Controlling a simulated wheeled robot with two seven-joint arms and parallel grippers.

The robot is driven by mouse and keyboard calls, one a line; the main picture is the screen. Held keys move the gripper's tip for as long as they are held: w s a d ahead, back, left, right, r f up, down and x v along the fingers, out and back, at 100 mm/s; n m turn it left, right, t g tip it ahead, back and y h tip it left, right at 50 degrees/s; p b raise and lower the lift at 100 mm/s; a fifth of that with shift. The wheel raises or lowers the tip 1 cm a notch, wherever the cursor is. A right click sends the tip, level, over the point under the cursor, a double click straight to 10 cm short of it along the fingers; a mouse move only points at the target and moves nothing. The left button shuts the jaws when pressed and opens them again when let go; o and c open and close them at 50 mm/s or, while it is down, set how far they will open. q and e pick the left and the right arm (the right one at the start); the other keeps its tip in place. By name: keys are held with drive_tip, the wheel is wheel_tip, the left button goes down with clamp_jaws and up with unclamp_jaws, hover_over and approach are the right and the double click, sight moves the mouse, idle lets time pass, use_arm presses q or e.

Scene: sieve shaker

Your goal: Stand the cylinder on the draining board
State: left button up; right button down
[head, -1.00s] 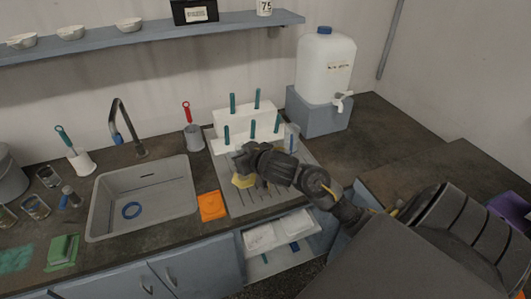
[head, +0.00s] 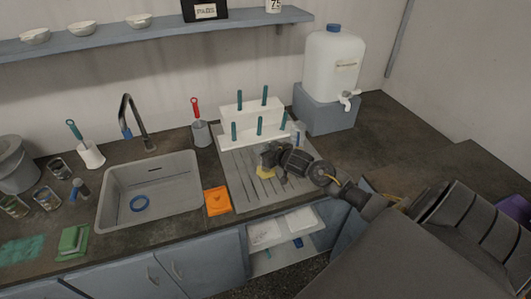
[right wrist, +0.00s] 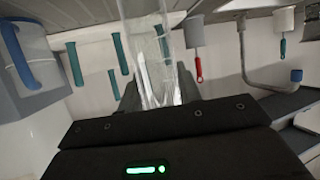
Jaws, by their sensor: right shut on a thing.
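The clear cylinder (right wrist: 152,50) is between the fingers of my right gripper (right wrist: 160,92) in the right wrist view, which is upside down. In the head view the right gripper (head: 268,156) is over the grey draining board (head: 245,200). A yellow foot (head: 265,173), which looks like the cylinder's, shows just below the gripper; the clear tube is mostly hidden there. The cylinder looks about upright. I cannot tell whether its foot touches the board. My left gripper is out of view.
A white rack with teal pegs (head: 250,112) stands at the board's back, with a clear vessel (head: 297,132) at its right. An orange item (head: 217,201) lies left of the board, beside the sink (head: 150,205). A water container (head: 333,65) stands behind right. The board's front left is clear.

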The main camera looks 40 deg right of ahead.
drive_tip(key=shift+f, duration=0.85)
drive_tip(key=shift+f, duration=0.3)
drive_tip(key=c, duration=1)
unclamp_jaws()
drive_tip(key=shift+o, duration=0.2)
drive_tip(key=shift+r, duration=0.15)
